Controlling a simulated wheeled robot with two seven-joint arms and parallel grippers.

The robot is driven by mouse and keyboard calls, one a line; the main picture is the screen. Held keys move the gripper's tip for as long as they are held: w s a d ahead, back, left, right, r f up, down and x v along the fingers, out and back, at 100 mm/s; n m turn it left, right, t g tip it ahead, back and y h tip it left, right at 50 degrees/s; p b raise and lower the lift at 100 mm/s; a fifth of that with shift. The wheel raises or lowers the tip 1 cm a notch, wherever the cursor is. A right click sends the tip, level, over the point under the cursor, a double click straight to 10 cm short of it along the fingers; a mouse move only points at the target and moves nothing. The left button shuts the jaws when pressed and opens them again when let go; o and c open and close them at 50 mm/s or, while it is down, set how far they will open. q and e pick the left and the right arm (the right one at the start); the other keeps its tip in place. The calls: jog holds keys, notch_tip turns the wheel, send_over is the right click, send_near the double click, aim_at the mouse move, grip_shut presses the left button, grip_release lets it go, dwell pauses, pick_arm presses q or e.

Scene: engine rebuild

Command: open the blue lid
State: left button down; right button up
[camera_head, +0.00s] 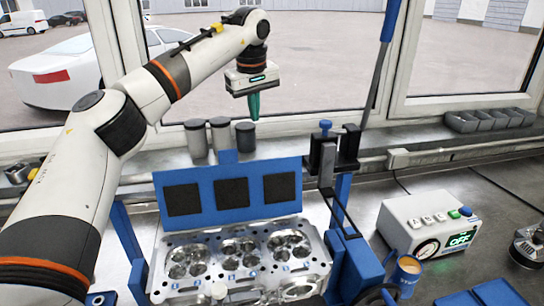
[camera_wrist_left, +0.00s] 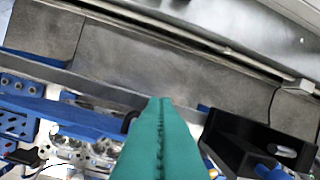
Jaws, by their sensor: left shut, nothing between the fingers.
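The blue lid (camera_head: 227,192) has three black square pads on its face and stands raised behind the metal cylinder head (camera_head: 205,268). A blue strip (camera_wrist_left: 65,116) at the left of the left wrist view looks like its upper edge. My left gripper (camera_head: 254,107) has teal fingers pressed together with nothing between them. It hangs above and behind the lid's top edge in the head view, apart from it. Its teal fingers (camera_wrist_left: 158,115) fill the middle of the left wrist view. My right gripper is not in view.
Several grey cylinders (camera_head: 221,137) stand behind the lid on the sill. A black and blue clamp stand (camera_head: 330,155) rises at the lid's right, near a blue-handled lever (camera_head: 383,60).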

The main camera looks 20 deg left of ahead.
pick_arm(q)
jog(key=shift+s+d+f+m+t+y+p, duration=0.25)
jog(key=shift+f+m+p, duration=0.5)
jog(key=shift+f, duration=0.9)
jog(key=shift+s+d+f+m+t+y+p, duration=0.2)
jog(key=shift+f+m+p, duration=0.45)
jog(key=shift+f, duration=1.05)
jog(key=shift+s+d+f+m+t+y+p, duration=0.1)
jog(key=shift+d+f+m+y+p, duration=0.25)
jog(key=shift+f+p, duration=0.95)
jog(key=shift+d+f+b, duration=0.1)
jog(key=shift+f+b, duration=0.25)
jog(key=shift+f, duration=0.1)
